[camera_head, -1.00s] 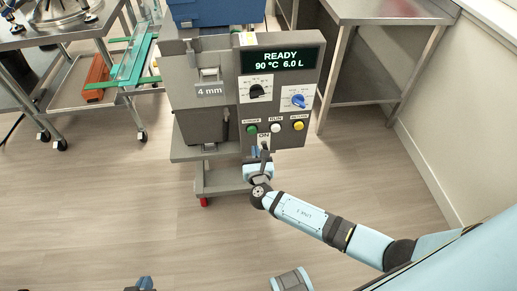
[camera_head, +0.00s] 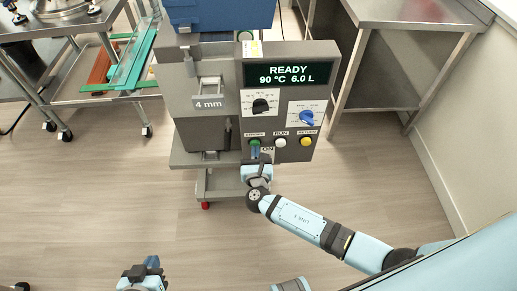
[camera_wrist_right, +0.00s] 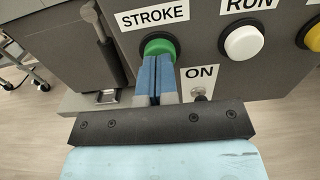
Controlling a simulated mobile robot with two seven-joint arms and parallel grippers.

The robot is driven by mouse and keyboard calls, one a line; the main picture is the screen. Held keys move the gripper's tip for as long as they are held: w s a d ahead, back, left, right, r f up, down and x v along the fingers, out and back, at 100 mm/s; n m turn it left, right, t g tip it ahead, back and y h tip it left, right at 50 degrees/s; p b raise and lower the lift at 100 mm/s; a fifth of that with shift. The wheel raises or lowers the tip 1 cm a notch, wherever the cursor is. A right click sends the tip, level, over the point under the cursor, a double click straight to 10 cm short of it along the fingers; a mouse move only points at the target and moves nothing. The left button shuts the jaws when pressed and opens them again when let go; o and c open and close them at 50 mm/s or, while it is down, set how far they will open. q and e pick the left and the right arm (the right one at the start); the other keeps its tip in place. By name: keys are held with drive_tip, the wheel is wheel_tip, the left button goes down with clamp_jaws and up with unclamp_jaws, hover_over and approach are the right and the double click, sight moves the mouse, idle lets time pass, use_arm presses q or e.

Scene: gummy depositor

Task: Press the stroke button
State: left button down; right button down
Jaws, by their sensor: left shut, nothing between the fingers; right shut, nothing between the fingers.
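The green stroke button (camera_head: 254,142) sits on the lower left of the depositor's control panel. In the right wrist view, the green button (camera_wrist_right: 160,46) shows under the STROKE label. My right gripper (camera_head: 256,158) is shut and empty, just below the button in the head view. In the right wrist view, the blue fingertips of my right gripper (camera_wrist_right: 157,60) overlap the button's lower edge; I cannot tell whether they touch it. My left gripper (camera_head: 152,263) is at the bottom of the head view, shut and away from the machine.
The white RUN button (camera_head: 280,142) and yellow RETURN button (camera_head: 306,141) are to the right. A small ON switch (camera_wrist_right: 199,93) lies just below right of the fingers. The display (camera_head: 286,74) reads READY, 90 °C, 6.0 L. A steel table (camera_head: 415,14) stands at right.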

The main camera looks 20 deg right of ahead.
drive_tip(key=shift+w, duration=0.15)
drive_tip(key=shift+w, duration=0.1)
idle(0.3)
